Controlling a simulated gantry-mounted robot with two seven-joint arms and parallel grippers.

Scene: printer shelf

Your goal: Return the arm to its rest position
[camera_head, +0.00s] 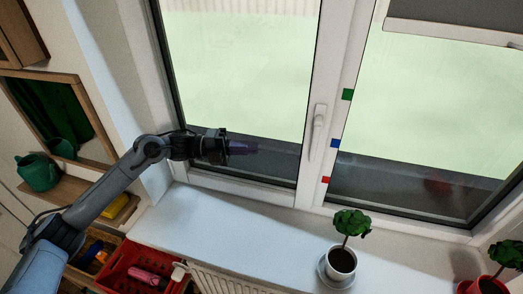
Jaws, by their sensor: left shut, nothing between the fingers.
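My left arm (121,171) reaches in from the lower left, up and to the right toward the window. My left gripper (244,147) is in front of the lower part of the left window pane, above the sill. Its purple-tinted fingers point right and are shut with nothing between them. Whether the fingertips touch the glass cannot be told. My right gripper is out of view.
The window handle (319,127) is right of the gripper. A potted plant (342,260) stands on the white sill (230,225), another (488,285) at right. A green watering can (38,172), yellow object (115,206) and red crate (122,272) are left, near my arm.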

